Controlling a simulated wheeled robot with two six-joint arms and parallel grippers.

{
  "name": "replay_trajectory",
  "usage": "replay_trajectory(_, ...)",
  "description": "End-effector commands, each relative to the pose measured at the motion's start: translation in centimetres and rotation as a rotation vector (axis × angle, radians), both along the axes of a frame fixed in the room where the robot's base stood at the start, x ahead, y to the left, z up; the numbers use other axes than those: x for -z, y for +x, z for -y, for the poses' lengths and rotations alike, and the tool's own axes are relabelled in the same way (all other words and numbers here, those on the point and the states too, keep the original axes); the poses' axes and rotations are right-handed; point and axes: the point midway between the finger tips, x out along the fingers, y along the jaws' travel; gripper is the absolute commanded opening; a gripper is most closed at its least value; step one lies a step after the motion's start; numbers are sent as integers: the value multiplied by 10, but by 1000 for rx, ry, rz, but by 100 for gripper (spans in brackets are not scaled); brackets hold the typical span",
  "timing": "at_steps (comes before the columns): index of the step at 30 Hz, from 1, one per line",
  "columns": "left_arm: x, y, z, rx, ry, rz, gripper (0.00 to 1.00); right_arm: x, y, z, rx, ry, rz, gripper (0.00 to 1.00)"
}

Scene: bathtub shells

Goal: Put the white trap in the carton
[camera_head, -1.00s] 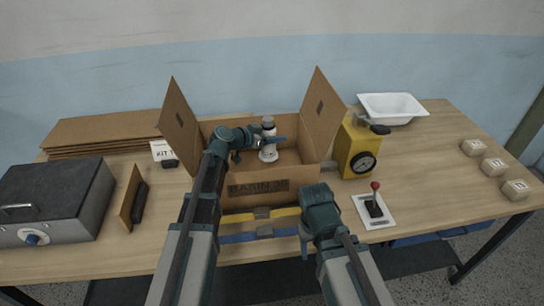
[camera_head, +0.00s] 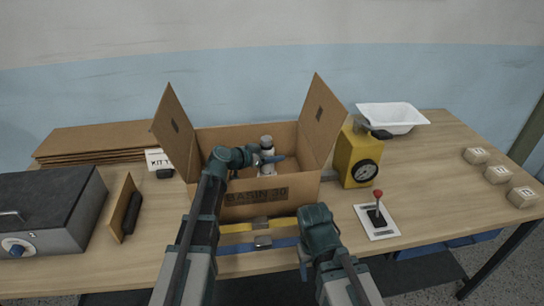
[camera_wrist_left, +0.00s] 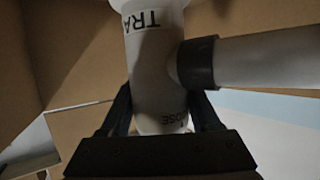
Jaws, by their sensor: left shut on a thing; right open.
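The white trap (camera_head: 267,145) is upright inside the open carton (camera_head: 290,193), which is marked BASIN 30, with its top below the back rim. My left gripper (camera_head: 270,160) reaches over the carton's front left and is shut on the trap. In the left wrist view, the trap (camera_wrist_left: 155,70) stands between the two fingers of my left gripper (camera_wrist_left: 160,115), with a dark collar and side pipe to the right. Whether its base touches the carton floor is hidden. My right gripper (camera_head: 304,270) is open and empty at the table's front edge.
The carton's side flaps stand up. A yellow gauge box (camera_head: 348,152) and joystick plate (camera_head: 384,231) are on its right, with a white basin (camera_head: 392,115) behind. A KIT card (camera_head: 158,158), flat cardboard (camera_head: 95,138) and grey box (camera_head: 50,210) are left. Yellow and blue straps (camera_head: 240,228) lie in front.

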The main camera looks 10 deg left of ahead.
Motion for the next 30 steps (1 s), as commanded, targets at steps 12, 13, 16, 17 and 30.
replay_trajectory(12, 13, 0, 0, 0, 0, 0, 0, 13, 0, 0, 0, 0, 0, 59)
replay_trajectory(13, 12, 0, 0, 0, 0, 0, 0, 12, 0, 0, 0, 0, 0, 59)
replay_trajectory(16, 12, 0, 0, 0, 0, 0, 72, 12, 0, 0, 0, 0, 0, 59)
replay_trajectory(17, 12, 0, 0, 0, 0, 0, 77, 12, 0, 0, 0, 0, 0, 59)
replay_trajectory(30, 10, 0, 0, 0, 0, 0, 93, 10, 0, 0, 0, 0, 0, 59)
